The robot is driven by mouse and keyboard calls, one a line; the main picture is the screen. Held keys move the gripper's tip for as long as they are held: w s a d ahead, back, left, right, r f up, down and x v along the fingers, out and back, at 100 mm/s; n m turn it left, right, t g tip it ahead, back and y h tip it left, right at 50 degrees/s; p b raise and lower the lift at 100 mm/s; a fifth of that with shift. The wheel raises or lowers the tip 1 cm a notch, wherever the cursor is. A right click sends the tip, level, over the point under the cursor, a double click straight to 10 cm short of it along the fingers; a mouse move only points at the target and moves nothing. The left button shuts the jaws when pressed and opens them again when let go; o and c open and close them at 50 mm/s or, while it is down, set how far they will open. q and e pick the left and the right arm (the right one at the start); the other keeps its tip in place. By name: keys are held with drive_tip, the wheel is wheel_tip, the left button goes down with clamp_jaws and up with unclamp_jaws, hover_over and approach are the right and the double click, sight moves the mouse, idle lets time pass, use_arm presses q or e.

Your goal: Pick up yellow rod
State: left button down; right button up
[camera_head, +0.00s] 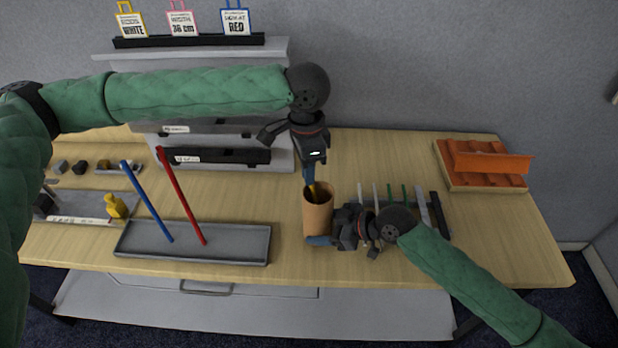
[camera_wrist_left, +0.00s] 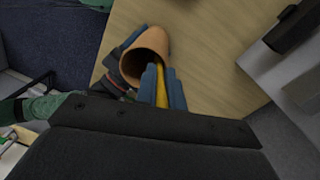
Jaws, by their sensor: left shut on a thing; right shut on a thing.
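A tan cylindrical cup (camera_head: 317,216) stands near the table's front edge, right of the grey tray. My right gripper (camera_head: 322,240) is shut on the cup low on its side. My left gripper (camera_head: 310,184) points down at the cup's mouth from above. It is shut on the yellow rod (camera_head: 313,187), of which only a short piece shows in the head view. In the left wrist view the yellow rod (camera_wrist_left: 161,90) lies between the two blue fingers, its far end at the open mouth of the cup (camera_wrist_left: 151,45). How deep the rod reaches into the cup is hidden.
Several thin rods lie right of the cup, close to my right gripper. The table's right front is clear.

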use_arm(q)
wheel_tip(320, 180, up, 16)
drive_tip(key=shift+r, duration=0.15)
idle(0.3)
use_arm(e)
drive_tip(key=o, duration=0.8)
drive_tip(key=shift+o, duration=0.2)
drive_tip(key=shift+d, duration=0.1)
